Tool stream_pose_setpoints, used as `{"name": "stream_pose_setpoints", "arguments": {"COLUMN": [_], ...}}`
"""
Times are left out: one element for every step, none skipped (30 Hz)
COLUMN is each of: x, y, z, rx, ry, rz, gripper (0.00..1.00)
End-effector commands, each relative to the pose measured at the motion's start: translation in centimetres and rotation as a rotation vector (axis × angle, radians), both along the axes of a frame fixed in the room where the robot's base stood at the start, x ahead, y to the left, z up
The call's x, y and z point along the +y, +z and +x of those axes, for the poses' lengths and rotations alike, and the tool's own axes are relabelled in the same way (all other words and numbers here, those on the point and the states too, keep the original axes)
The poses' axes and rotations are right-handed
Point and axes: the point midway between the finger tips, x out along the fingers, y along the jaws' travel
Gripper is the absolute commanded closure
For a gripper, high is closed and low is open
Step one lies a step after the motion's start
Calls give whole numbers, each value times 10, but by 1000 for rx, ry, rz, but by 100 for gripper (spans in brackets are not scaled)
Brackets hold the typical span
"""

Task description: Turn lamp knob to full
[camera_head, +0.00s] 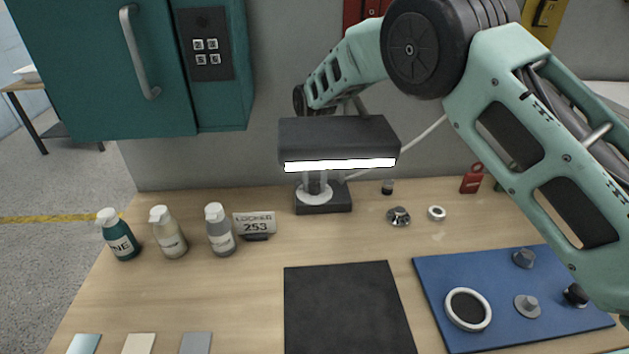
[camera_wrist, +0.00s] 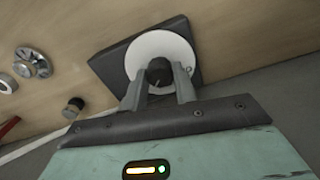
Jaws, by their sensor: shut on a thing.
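The desk lamp (camera_head: 338,137) stands at the back of the table, its dark head showing a bright white strip along the lower front edge. Its dark base (camera_head: 339,203) carries a white round dial plate, partly seen below the head. In the wrist view the black knob (camera_wrist: 158,72) sits in the middle of the white dial plate (camera_wrist: 160,45), on the dark square base (camera_wrist: 110,62). A small pale mark shows on the knob. My gripper (camera_wrist: 159,80) is shut on the knob, with one grey finger on each side. The lamp head hides most of the gripper in the head view.
Several pump bottles (camera_head: 169,232) and a "LOCKER 253" sign (camera_head: 254,224) stand left of the lamp. Metal parts (camera_head: 398,217) lie to its right. A black mat (camera_head: 346,310) and a blue board (camera_head: 450,270) with fittings lie in front. A teal locker (camera_head: 110,70) hangs at upper left.

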Motion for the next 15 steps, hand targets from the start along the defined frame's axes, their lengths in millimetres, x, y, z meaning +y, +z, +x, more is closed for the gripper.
{"name": "stream_pose_setpoints", "arguments": {"x": [0, 0, 0, 0, 0, 0, 0, 0, 0, 0, 0, 0, 0, 0, 0], "y": [1, 1, 1, 1, 1, 1, 1, 1, 1, 1, 1, 1, 1, 1, 1], "z": [1, 1, 1, 1, 1, 1, 1, 1, 1, 1, 1, 1, 1, 1, 1], "rx": [-2, -3, -3, -3, -3, -2, -2, -2, -2, -2, -2, -2, -2, -2, -2], "ry": [-32, -51, -76, -93, -109, -129, -143, -155, -171, -180, -189, -200, -206, -212, -217], "rz": [0, 0, 0, -1, -1, 1, 1, 1, 1, 1, 2, 2, 1, 1, 1], "gripper": [94, 94, 94, 94, 94, 94, 94, 94, 94, 94, 94, 94, 94, 94, 94]}}
